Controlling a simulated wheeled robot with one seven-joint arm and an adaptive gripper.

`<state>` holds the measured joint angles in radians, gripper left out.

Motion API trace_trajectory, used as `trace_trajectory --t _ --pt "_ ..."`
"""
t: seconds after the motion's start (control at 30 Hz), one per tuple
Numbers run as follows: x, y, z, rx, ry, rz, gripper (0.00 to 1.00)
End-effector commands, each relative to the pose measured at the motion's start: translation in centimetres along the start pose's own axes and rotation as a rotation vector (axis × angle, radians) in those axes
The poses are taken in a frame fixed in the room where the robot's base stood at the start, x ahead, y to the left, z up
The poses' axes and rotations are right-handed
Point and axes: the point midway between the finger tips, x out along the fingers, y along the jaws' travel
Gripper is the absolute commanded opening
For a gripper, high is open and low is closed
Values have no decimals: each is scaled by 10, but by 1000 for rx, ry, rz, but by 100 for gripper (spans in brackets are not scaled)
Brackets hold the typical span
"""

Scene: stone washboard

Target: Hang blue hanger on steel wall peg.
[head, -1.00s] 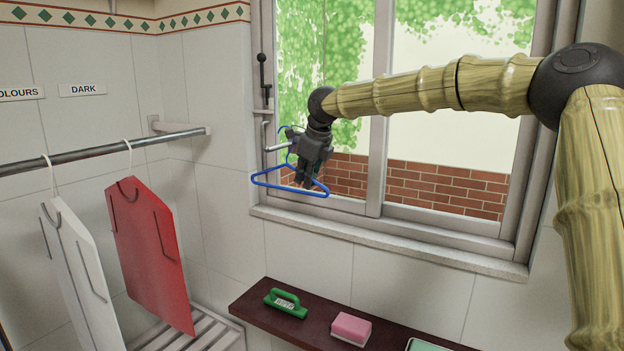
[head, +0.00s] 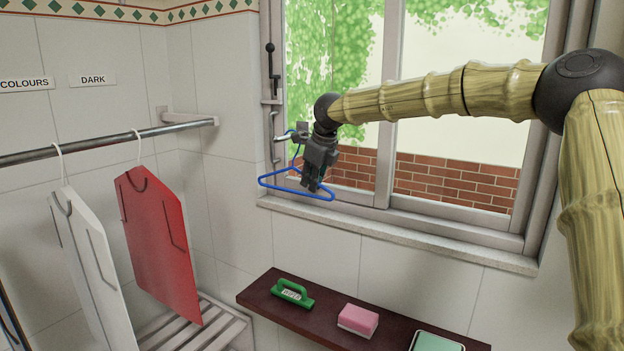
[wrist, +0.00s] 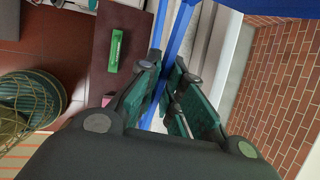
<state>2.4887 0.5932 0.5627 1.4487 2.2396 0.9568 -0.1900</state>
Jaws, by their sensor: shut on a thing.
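The blue hanger (head: 297,191) hangs from my gripper (head: 313,187) in front of the left window pane, its long bar low and its hook up. The steel wall peg (head: 282,138) sticks out at the left window frame. The hook overlaps the peg's end in the head view; I cannot tell whether it rests on it. My gripper is shut on the hanger. In the wrist view the hanger (wrist: 177,36) runs between the green finger pads of my gripper (wrist: 168,82). My gripper partly hides the hanger's right side.
A steel rail (head: 95,143) at left carries a white garment (head: 90,260) and a red garment (head: 158,240). A dark shelf (head: 262,292) below holds a green brush (head: 292,293) and a pink sponge (head: 358,320). The window sill (head: 400,235) runs below my gripper.

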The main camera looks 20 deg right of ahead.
Motion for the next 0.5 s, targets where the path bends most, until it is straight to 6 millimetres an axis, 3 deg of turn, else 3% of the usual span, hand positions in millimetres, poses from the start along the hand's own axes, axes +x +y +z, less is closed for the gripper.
trace_trajectory --t 0.23,0.3,0.4,0.5 --pt "0 0 0 0 0 0 0" --pt "0 0 0 -1 0 0 18" --pt "0 0 0 -1 0 0 34" --pt "0 0 0 -1 0 0 34"
